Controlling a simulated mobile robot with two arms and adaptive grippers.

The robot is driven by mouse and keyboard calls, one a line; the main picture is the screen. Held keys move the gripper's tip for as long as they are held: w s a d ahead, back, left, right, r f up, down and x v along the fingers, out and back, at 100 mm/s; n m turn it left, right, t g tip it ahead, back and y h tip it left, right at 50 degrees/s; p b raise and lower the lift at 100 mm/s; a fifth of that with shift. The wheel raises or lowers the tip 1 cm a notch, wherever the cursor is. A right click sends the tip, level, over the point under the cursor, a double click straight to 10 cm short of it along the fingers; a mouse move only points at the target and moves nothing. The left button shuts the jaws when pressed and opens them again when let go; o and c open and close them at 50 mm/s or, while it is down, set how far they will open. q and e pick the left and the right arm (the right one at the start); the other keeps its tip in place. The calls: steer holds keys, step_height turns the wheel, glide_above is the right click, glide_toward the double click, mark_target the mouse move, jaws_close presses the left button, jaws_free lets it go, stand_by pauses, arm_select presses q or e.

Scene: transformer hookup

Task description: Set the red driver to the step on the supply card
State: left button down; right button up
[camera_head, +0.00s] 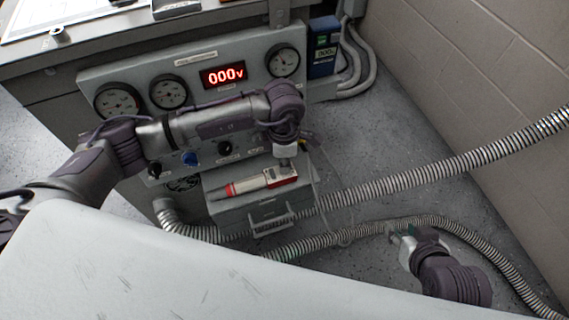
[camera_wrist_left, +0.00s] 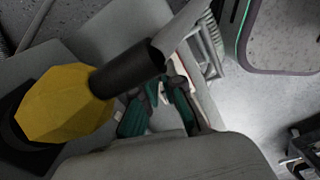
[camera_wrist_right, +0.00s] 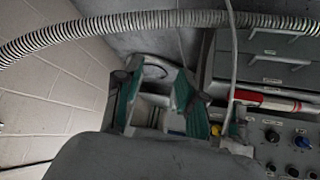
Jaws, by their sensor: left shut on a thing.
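The red driver (camera_head: 250,184), red and white with a thin dark end, lies along the top of a small grey drawer unit. It also shows in the right wrist view (camera_wrist_right: 285,103). My left gripper (camera_head: 288,158) is at its right end, pointing down and shut on it; the contact is partly hidden. In the left wrist view my left fingers (camera_wrist_left: 160,105) have green pads, with red and white behind them. My right gripper (camera_head: 398,238) is open and empty, low over the floor at right; its fingers (camera_wrist_right: 157,92) are apart. I cannot pick out the supply card for certain.
A grey panel with dials and a red display (camera_head: 223,76) reading 000V stands behind, with knobs (camera_head: 190,158) below. A yellow part (camera_wrist_left: 65,102) is close to the left wrist camera. Ribbed conduits (camera_head: 400,180) cross the right side. A blue box (camera_head: 323,55) is at the back.

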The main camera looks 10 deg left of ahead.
arm_select(q)
steer(key=shift+m+b, duration=0.3)
steer(key=shift+m, duration=0.6)
arm_select(e)
steer(key=w+r+t, duration=0.1)
steer(key=w, duration=0.1)
steer(key=w+a+r+t, duration=0.1)
steer(key=shift+w+a+r+t+y, duration=0.15)
steer(key=shift+w+r+t+y, duration=0.15)
steer(key=shift+w+r+y, duration=0.1)
arm_select(q)
steer(key=c, duration=1.3)
jaws_free()
arm_select(e)
steer(key=shift+s, duration=0.1)
arm_select(q)
steer(key=shift+r, duration=0.1)
steer(key=r, duration=1.1)
steer(key=shift+w+a+r, duration=0.15)
steer(key=shift+w+r, duration=0.1)
steer(key=shift+r, duration=0.15)
